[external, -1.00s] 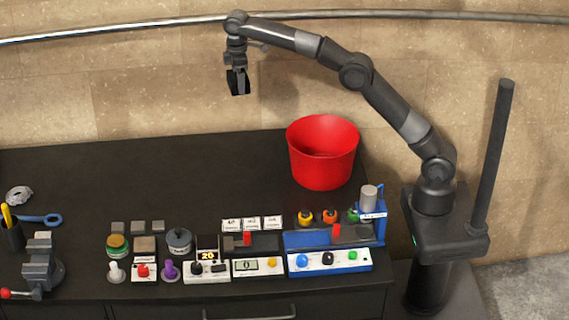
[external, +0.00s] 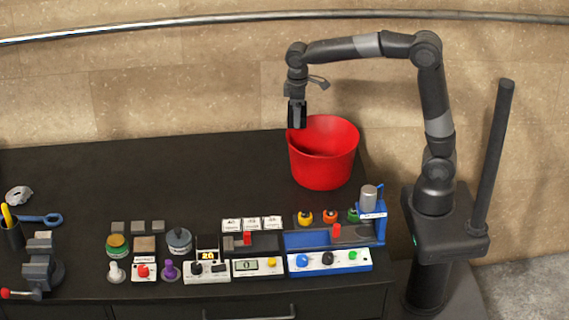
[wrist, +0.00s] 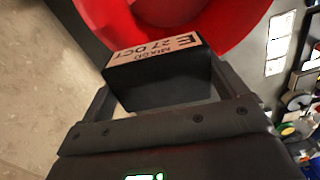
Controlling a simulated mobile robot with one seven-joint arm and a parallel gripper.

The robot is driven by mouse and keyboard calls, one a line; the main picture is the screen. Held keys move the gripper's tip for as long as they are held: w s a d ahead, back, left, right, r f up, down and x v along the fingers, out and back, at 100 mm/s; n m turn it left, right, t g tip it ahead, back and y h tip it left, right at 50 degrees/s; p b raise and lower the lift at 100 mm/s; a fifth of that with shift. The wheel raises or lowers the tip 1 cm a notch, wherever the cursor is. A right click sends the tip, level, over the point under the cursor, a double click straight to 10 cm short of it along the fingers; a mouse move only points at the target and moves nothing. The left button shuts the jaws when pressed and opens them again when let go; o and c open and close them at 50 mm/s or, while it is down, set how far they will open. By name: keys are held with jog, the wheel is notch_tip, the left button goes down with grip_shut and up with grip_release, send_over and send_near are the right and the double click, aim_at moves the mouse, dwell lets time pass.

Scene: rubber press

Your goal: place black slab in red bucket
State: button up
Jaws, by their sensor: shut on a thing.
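The red bucket (external: 323,168) stands upright on the black bench, toward its right back. My gripper (external: 297,118) points down at the bucket's left rim in the external view. It is shut on the black slab (wrist: 158,84), which shows between the two fingers in the wrist view. The slab has a pale label with dark print on its top face. In the wrist view the red bucket (wrist: 228,28) lies just beyond the slab, its inside partly hidden by the slab. In the external view the slab is hard to tell apart from the dark fingers.
The black bench (external: 200,180) is clear left of the bucket. A blue-framed press (external: 330,240) and small devices line the bench's front. A vise (external: 42,268) stands at the left. The wall and a metal rail (external: 200,23) are behind.

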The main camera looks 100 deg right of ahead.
jog(key=shift+n, duration=0.8)
jog(key=s+a+f, duration=0.1)
jog(key=s+f, duration=0.1)
jog(key=f, duration=0.2)
jog(key=s+a+f, duration=0.2)
jog(key=s+f, duration=0.1)
jog(key=f, duration=0.2)
jog(key=s+a+f, duration=0.2)
jog(key=f, duration=0.2)
jog(key=shift+s+f, duration=0.3)
jog(key=shift+s, duration=0.1)
jog(key=shift+f, duration=2.05)
jog(key=shift+f, duration=0.2)
jog(key=o, duration=0.9)
jog(key=shift+r, duration=0.1)
